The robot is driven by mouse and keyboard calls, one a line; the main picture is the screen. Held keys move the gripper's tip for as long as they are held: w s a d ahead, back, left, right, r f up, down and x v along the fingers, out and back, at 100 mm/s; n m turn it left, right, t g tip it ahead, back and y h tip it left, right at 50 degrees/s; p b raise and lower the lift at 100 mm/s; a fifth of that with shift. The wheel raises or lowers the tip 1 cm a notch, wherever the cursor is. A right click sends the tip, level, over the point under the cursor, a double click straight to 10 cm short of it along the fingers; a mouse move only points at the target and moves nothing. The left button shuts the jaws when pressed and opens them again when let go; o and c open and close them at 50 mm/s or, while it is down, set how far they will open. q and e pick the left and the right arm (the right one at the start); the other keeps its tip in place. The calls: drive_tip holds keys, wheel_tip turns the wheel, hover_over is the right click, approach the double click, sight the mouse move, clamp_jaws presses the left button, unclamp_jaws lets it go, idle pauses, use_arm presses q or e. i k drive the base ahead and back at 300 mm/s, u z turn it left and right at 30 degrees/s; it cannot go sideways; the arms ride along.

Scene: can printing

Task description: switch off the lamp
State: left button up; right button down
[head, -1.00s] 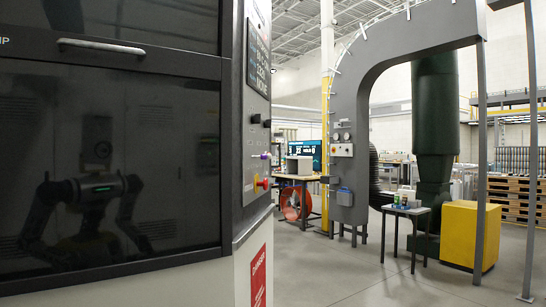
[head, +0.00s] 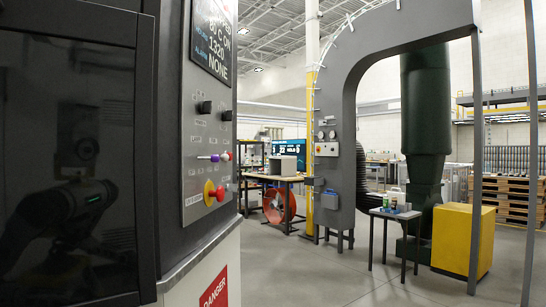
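The control panel (head: 188,150) on the machine's side stands at left centre, seen at a slant. A small lever switch with a purple tip (head: 214,157) sits mid-panel, beneath a small label that may read LAMP. Two black knobs (head: 204,107) are above it. A red button on a yellow base (head: 209,192) is below it. Which way the lever is set is too small to tell. Neither of my grippers is in view; only a dark reflection of my body shows in the machine's window (head: 65,165).
The dark machine fills the left side, with a red DANGER sign (head: 214,292) low on it. A grey arch (head: 340,90) stands on the right, with a small table (head: 395,213) and a yellow box (head: 463,238). The floor (head: 330,275) between is clear.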

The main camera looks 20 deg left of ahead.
sight(214, 158)
drive_tip(key=u, duration=0.2)
drive_tip(key=i, duration=0.9)
drive_tip(key=u, duration=1.25)
drive_tip(key=i, duration=0.5)
drive_tip(key=u, duration=0.45)
